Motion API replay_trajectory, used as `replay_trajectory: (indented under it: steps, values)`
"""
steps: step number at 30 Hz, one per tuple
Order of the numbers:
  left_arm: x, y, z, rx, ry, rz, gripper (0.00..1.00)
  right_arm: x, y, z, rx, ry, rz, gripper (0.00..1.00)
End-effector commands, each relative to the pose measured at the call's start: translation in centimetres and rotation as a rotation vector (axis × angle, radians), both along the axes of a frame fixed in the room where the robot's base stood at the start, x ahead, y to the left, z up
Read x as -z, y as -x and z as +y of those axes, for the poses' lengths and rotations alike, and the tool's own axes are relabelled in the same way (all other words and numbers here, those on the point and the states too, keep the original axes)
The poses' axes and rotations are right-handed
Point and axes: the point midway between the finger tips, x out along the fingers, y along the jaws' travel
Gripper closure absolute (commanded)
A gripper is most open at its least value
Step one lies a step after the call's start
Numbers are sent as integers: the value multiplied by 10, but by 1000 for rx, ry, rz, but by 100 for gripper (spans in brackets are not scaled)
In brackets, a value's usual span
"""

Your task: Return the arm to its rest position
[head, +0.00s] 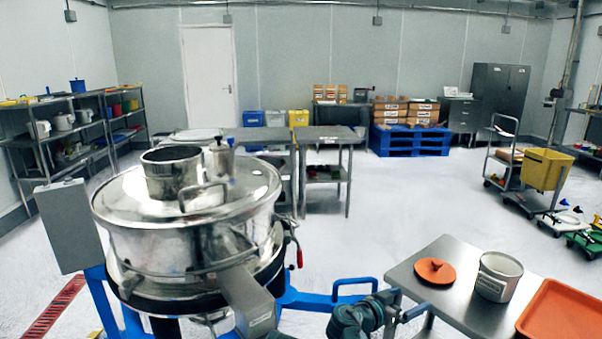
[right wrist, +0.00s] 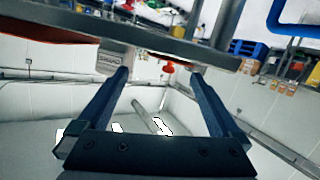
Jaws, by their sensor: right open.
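My right gripper (head: 404,306) is low in the head view, by the left edge of the steel side table (head: 455,305). In the right wrist view its two dark fingers (right wrist: 160,74) stand wide apart with nothing between them. A dark part of my right arm (head: 355,322) shows at the bottom of the head view. My left gripper is not in view. The round steel sifter (head: 195,235) stands at the left on a blue frame.
An orange lid (head: 435,271), a steel container (head: 499,277) and an orange tray (head: 562,312) are on the side table. A blue frame bar (head: 330,298) is close left of my right gripper. Open floor (head: 400,200) lies behind the table.

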Motion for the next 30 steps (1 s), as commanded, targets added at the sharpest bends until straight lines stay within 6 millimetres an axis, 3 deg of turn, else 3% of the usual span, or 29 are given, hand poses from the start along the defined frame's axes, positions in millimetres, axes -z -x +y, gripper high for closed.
replay_trajectory:
  steps: [1, 8, 11, 15, 18, 24, 30]
  values:
    - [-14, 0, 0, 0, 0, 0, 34, -6, 5, 4, -3, -16, 46, 0]
    - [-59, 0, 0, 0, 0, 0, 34, 3, 37, 33, -60, -130, 363, 0]
    - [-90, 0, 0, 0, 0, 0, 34, 5, 62, 60, -145, -208, 578, 0]
    - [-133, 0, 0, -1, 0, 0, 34, 3, 108, 113, -360, -329, 917, 0]
    - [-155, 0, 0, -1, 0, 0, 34, -1, 138, 150, -539, -398, 1103, 0]
    - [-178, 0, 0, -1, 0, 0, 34, -12, 177, 196, -808, -475, 1307, 0]
    - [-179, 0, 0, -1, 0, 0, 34, -12, 187, 207, -886, -492, 1350, 0]
